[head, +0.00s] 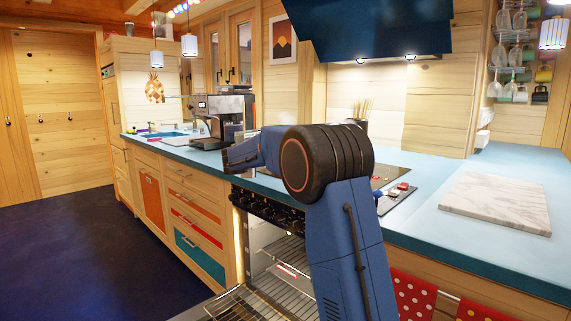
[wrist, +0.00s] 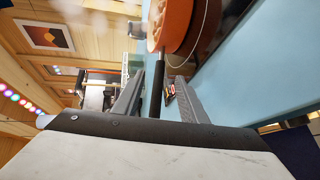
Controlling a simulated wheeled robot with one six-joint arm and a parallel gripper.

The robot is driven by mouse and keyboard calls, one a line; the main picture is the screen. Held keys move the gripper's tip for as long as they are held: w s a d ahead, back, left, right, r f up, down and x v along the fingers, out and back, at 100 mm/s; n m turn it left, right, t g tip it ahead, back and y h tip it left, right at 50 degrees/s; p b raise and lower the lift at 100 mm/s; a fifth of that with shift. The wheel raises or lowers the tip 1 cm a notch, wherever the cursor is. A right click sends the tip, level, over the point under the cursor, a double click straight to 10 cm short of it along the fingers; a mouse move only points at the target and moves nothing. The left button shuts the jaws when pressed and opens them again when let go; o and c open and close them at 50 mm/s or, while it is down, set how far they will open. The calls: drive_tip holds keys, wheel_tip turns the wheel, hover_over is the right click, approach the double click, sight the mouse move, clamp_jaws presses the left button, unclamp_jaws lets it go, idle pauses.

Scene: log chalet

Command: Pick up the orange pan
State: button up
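The orange pan (wrist: 176,24) is at the top of the wrist view, partly cut off by the frame edge. It sits on a dark hob, and its black handle (wrist: 157,88) points toward my gripper (wrist: 158,80). The fingers are apart, one on each side of the handle, with gaps visible between them and it. In the head view my gripper (head: 228,158) is over the counter by the hob, left of my blue arm. The pan is hidden behind my arm there.
The blue counter (head: 420,222) holds a marble board (head: 498,202) at right and a coffee machine (head: 222,115) behind my gripper. An open oven (head: 285,265) with racks is below. Dotted red cloths (head: 412,296) hang in front. Dark floor at left is clear.

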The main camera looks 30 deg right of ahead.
drive_tip(key=shift+a+x, duration=0.2)
drive_tip(key=shift+x, duration=2.7)
drive_tip(key=shift+w, duration=0.2)
clamp_jaws()
drive_tip(key=shift+r, duration=0.1)
